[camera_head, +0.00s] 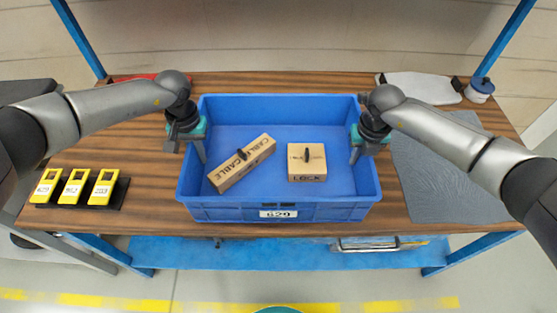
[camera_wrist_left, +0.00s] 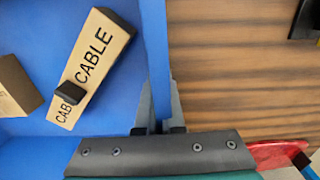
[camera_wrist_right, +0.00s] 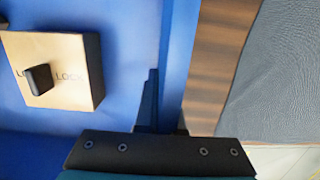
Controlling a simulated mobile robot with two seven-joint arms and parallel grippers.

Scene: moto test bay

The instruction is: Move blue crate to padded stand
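My right gripper (camera_head: 355,154) grips the right wall (camera_wrist_right: 178,60) the same way. No stand is clearly recognisable; a flat grey padded surface (camera_head: 445,180) lies to the crate's right.
Several yellow devices (camera_head: 75,187) stand on a dark holder at the left. A pale flat item (camera_head: 420,88) and a white-blue round container (camera_head: 480,90) are at the back right. A red item (camera_head: 135,77) lies at the back left. Blue posts rise at both back corners.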

